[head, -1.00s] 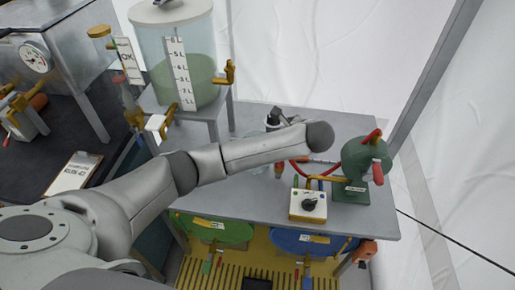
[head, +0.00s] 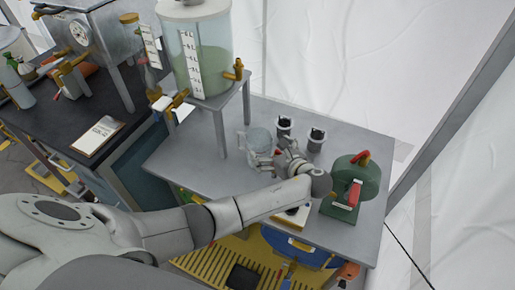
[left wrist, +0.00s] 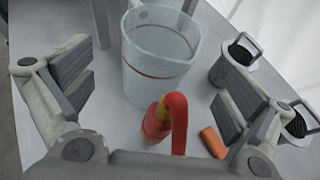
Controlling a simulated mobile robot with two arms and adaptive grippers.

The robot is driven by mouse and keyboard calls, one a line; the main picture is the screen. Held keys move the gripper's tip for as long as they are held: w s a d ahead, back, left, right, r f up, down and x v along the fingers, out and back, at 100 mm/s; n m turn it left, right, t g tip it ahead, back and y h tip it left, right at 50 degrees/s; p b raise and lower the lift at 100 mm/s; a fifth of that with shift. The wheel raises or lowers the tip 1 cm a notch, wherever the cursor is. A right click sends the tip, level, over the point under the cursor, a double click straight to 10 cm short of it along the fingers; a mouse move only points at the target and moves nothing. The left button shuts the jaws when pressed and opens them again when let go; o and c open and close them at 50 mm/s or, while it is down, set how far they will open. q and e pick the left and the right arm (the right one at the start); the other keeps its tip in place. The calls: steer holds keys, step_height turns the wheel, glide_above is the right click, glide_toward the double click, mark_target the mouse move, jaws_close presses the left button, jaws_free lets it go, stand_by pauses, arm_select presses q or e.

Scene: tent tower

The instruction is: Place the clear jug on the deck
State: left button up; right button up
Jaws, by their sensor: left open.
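The clear jug (head: 258,138) stands upright on the grey table (head: 185,165), to the right of the stand under the big tank. In the left wrist view the jug (left wrist: 158,60) is see-through with a red line around it. My left gripper (head: 268,157) is close beside the jug on its near side. In the left wrist view the gripper (left wrist: 155,90) is open, with one finger pad to either side of the jug and slightly short of it. The jug is not gripped. My right gripper is not in view. I cannot tell which surface is the deck.
A green pump (head: 350,188) with a red handle sits at the table's right end. A red-and-yellow fitting (left wrist: 165,118) rises between the fingers. A tall tank (head: 205,60) stands on the left stand.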

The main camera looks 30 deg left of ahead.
mark_target(266, 147)
arm_select(q)
steer(key=x, duration=0.3)
steer(key=shift+w+a, duration=0.1)
steer(key=shift+a, duration=0.3)
steer(key=shift+w+a+f+p, duration=0.15)
steer(key=shift+a+f+p, duration=0.05)
steer(key=shift+p, duration=0.1)
steer(key=shift+w+a+f, duration=0.1)
steer(key=shift+a, duration=0.05)
steer(key=c, duration=1.2)
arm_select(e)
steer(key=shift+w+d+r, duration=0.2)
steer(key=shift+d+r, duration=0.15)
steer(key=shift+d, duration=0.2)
arm_select(q)
steer(key=shift+o, duration=0.2)
